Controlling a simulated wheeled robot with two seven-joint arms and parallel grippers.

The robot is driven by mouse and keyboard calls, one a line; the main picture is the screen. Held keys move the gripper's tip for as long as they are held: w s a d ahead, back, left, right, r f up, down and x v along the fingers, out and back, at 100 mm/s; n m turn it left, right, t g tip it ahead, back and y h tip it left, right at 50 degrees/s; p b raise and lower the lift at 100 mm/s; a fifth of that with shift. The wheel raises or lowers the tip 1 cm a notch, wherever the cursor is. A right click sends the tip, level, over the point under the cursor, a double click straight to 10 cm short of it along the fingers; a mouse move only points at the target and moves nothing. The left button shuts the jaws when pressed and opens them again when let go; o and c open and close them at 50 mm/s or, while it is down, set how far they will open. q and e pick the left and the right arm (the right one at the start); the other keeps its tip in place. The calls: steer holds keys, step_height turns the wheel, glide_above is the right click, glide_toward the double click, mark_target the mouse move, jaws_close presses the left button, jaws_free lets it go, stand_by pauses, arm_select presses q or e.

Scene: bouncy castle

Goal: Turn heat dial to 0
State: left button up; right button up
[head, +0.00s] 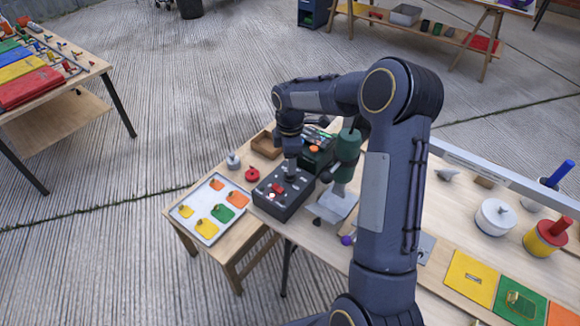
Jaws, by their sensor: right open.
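A black control box (283,193) sits on the wooden table, with a red part (278,188) and a small pale part on its top face. I cannot make out a heat dial or its marks at this size. My right gripper (291,173) points down over the rear part of the box's top. It is open, and its fingers hide part of that top. I cannot tell whether the fingers touch anything there. My left gripper is not in view.
A green press-like device (346,153) stands close right of the box. A grey tray (206,231) with coloured pieces lies left of it. A wooden box (266,146) and a red round piece (252,174) are nearby. White and yellow canisters stand at right.

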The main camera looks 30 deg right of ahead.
steer(key=shift+r, duration=1.85)
